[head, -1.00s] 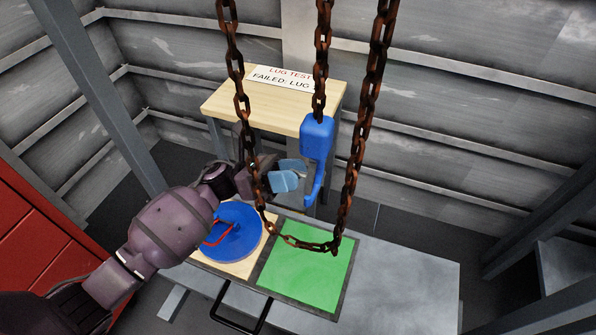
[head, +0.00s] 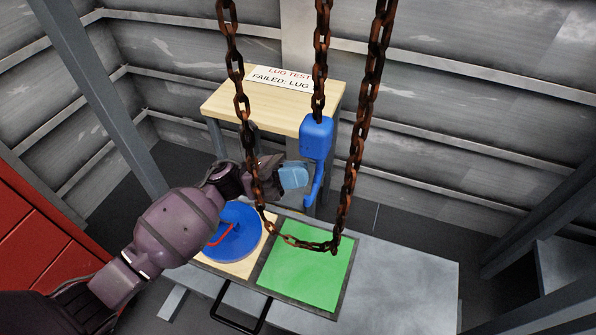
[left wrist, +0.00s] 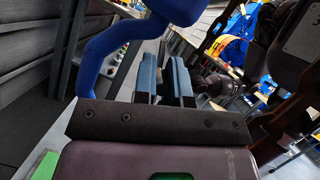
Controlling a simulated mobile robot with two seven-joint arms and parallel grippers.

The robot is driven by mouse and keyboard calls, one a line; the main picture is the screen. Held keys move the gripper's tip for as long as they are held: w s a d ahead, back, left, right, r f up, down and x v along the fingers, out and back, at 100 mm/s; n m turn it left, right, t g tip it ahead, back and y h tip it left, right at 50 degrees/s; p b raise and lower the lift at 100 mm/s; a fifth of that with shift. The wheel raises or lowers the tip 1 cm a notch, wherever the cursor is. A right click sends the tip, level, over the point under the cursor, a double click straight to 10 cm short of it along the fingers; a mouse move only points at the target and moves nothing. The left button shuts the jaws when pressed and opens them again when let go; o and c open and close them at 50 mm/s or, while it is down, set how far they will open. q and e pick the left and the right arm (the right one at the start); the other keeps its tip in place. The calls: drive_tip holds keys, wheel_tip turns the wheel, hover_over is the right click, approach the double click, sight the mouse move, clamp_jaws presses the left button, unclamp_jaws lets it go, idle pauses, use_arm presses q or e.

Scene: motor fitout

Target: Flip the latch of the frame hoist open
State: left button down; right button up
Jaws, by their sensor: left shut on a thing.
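The frame hoist's blue hook block (head: 316,137) hangs from a rusty chain, its hook curving down below. The hook also shows large and blue at upper left in the left wrist view (left wrist: 115,42). My left gripper (head: 295,175) is at the hook's mouth, just left of the hook in the head view. In the left wrist view its two light-blue fingers (left wrist: 165,80) point toward the hook's opening. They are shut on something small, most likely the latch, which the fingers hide. I cannot make out the latch's angle.
A rusty chain loop (head: 300,243) hangs around my left forearm's side and in front of the hook. Below are a grey bench (head: 400,285), a green mat (head: 308,265) and a blue disc (head: 235,235) with a red part. A wooden-topped table (head: 235,100) stands behind.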

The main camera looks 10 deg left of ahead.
use_arm(q)
drive_tip(key=shift+s+a+r+n+t+p, duration=0.1)
drive_tip(key=shift+r+n+t+p, duration=0.15)
drive_tip(key=shift+n, duration=0.35)
drive_tip(key=shift+s+r+n+t+p, duration=0.1)
drive_tip(key=shift+n+t+p, duration=0.25)
drive_tip(key=shift+n, duration=0.25)
drive_tip(key=n+t+p, duration=0.1)
drive_tip(key=n, duration=0.1)
drive_tip(key=n+y+p, duration=0.1)
drive_tip(key=n, duration=0.1)
drive_tip(key=s+n+t+p, duration=0.1)
drive_tip(key=n+p, duration=0.1)
drive_tip(key=shift+a+r+t+y, duration=0.1)
drive_tip(key=shift+r+t+y, duration=0.2)
drive_tip(key=shift+r+y, duration=0.1)
use_arm(e)
drive_tip(key=shift+t, duration=0.3)
wheel_tip(320, 180, up, 5)
drive_tip(key=shift+w+a+f, duration=0.15)
drive_tip(key=shift+f, duration=0.05)
use_arm(q)
drive_tip(key=shift+f+n, duration=0.1)
drive_tip(key=shift+n, duration=0.3)
use_arm(e)
drive_tip(key=shift+d, duration=0.2)
